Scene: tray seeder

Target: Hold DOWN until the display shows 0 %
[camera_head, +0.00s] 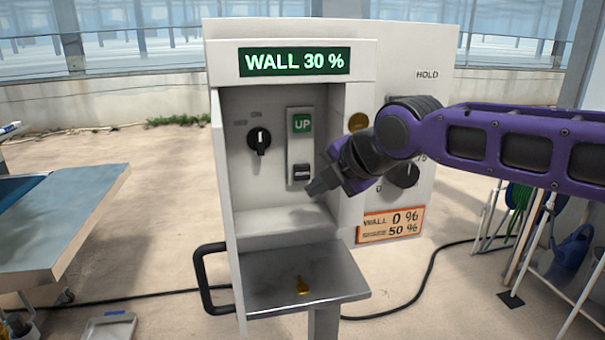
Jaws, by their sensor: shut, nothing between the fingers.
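The display (294,62) at the top of the white control box reads "WALL 30 %" in pale letters on green. My gripper (317,188) is shut and empty. In the picture its tips are just below and right of the dark button; I cannot tell whether they touch it.
A black rotary switch (259,141) is left of the plate. A larger knob (404,175) under a "HOLD" label (427,75) is partly behind my arm. An orange sign (390,224) shows 0 % and 50 %.

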